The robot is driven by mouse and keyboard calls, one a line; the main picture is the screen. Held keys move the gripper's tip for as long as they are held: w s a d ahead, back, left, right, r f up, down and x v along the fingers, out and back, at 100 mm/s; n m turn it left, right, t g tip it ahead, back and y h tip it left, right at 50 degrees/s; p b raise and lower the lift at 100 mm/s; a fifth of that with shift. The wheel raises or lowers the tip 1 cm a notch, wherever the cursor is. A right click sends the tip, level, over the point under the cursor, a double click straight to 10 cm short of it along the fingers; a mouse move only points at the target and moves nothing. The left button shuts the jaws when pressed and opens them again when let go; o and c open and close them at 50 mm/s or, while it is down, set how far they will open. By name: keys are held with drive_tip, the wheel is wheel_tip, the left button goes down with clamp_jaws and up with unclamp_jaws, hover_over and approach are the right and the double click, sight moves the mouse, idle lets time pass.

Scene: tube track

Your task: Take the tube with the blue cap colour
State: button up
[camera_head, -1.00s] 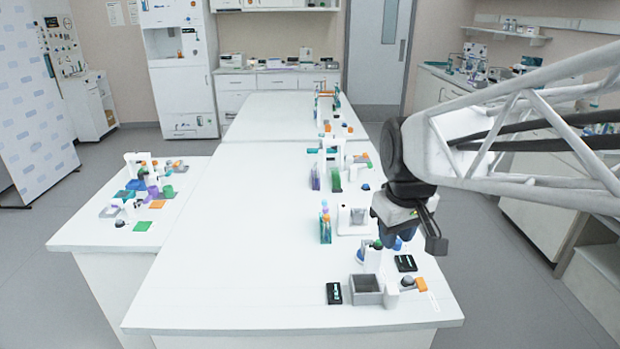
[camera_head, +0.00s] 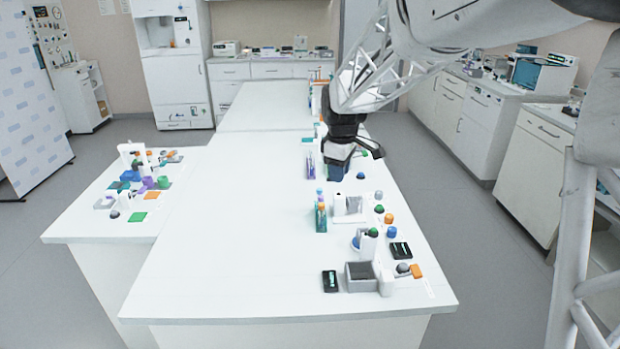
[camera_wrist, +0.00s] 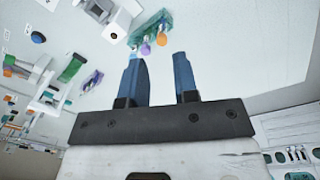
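A teal rack (camera_head: 321,222) stands on the long white table in the head view, holding tubes with small caps. In the wrist view the rack (camera_wrist: 155,22) is beyond my fingertips, with an orange cap (camera_wrist: 162,40), a purple cap (camera_wrist: 146,48) and a small bluish one (camera_wrist: 133,46) too small to be sure of. My gripper (camera_wrist: 160,62) has two blue fingers, apart with nothing between them. In the head view my gripper (camera_head: 338,170) is above the table, farther back than the rack.
A white stand (camera_head: 350,206) is right of the rack. Nearer are a grey open box (camera_head: 361,277), black pads (camera_head: 330,281) and several coloured knobs. A purple and a green rack stand farther back, the green mostly hidden by my gripper. The table's left part is clear.

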sight(320, 189)
drive_tip(key=w+a+f+n, duration=0.1)
drive_tip(key=w+f, duration=0.1)
drive_tip(key=w, duration=0.2)
drive_tip(key=w+a+f+n, duration=0.1)
drive_tip(key=w+f, duration=0.2)
drive_tip(key=w+a+f+n, duration=0.2)
drive_tip(key=w, duration=0.2)
drive_tip(key=shift+w+f+g, duration=0.15)
drive_tip(key=shift+w+g, duration=0.15)
drive_tip(key=shift+d+f, duration=0.1)
drive_tip(key=shift+f, duration=1.2)
drive_tip(key=shift+f, duration=0.1)
drive_tip(key=shift+f, duration=2.5)
drive_tip(key=c, duration=0.4)
